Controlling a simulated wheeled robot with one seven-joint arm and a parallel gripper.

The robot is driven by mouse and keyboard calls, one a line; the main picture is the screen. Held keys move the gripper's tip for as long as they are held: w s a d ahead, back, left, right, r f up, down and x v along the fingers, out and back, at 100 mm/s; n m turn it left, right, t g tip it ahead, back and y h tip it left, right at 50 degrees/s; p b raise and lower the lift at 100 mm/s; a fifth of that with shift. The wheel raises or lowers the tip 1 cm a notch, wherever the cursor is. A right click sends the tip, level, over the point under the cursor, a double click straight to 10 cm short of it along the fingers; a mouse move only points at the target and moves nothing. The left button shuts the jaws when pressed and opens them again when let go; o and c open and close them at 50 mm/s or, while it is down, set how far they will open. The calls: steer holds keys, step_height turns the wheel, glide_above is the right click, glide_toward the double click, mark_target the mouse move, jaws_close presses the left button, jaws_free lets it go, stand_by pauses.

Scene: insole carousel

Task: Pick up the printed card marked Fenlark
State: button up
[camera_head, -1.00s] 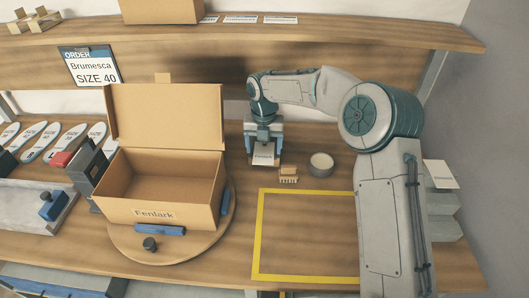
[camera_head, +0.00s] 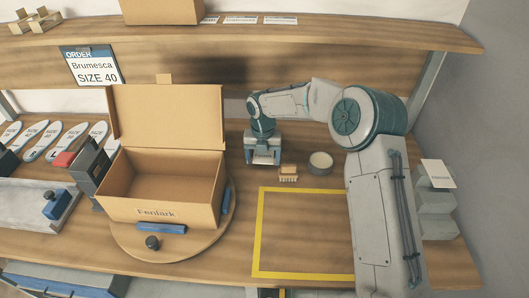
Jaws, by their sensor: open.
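My gripper (camera_head: 263,160) points down just above the table behind the small wooden brush, right of the open box. Its jaws are open. A small pale patch shows between its fingers, but I cannot tell whether it is the Fenlark card. An open cardboard box (camera_head: 155,213) labelled Fenlark stands on a round wooden turntable (camera_head: 172,246), lid raised. Another white card (camera_head: 438,173) rests on a grey stepped stand at the right; its print is too small to read.
A wooden brush (camera_head: 288,173) and a round tin (camera_head: 320,163) stand close to my gripper. A yellow-outlined area (camera_head: 305,232) of the table is empty. Several cards (camera_head: 240,20) lie on the upper shelf. An order sign (camera_head: 92,66) reads Brumesca, size 40. Insoles (camera_head: 45,140) lie at left.

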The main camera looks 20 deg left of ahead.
steer(key=shift+f, duration=0.15)
steer(key=c, duration=0.8)
steer(key=shift+r+b, duration=0.4)
